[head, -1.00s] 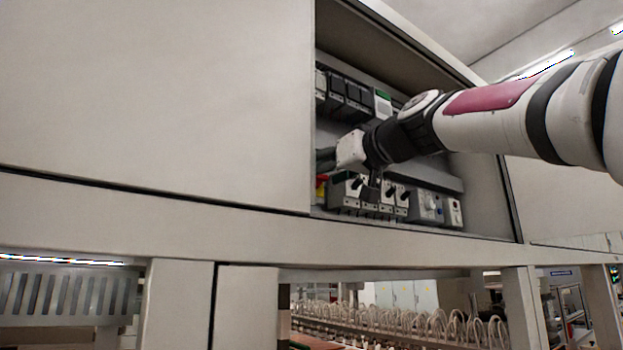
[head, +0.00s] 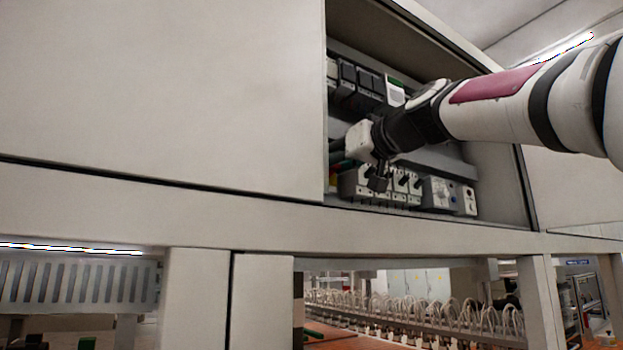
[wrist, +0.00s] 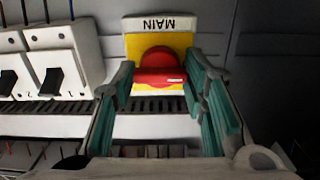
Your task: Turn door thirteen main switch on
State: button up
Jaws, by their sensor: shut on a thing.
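The main switch (wrist: 158,60) is a red rotary knob on a yellow plate, under a white label reading MAIN, upside down in the wrist view. Its red handle bar lies crosswise there. My gripper (wrist: 162,82) has its green-padded fingers on both sides of the knob and is shut on it. In the head view my gripper (head: 340,155) reaches into the open cabinet bay, and a little red and yellow of the switch (head: 332,178) shows low at the bay's left edge. Most of the switch is hidden there by the panel edge and my gripper.
Several white breakers with black levers (head: 405,183) stand right of the switch in the head view; they also show at left in the wrist view (wrist: 50,75). A row of dark modules (head: 358,85) sits above. The large panel (head: 160,95) borders the bay on the left.

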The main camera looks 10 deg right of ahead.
jog(key=shift+m+p, duration=2.05)
jog(key=shift+m, duration=6.85)
jog(key=o, duration=1.2)
jog(key=shift+c, duration=0.2)
jog(key=shift+s, duration=0.1)
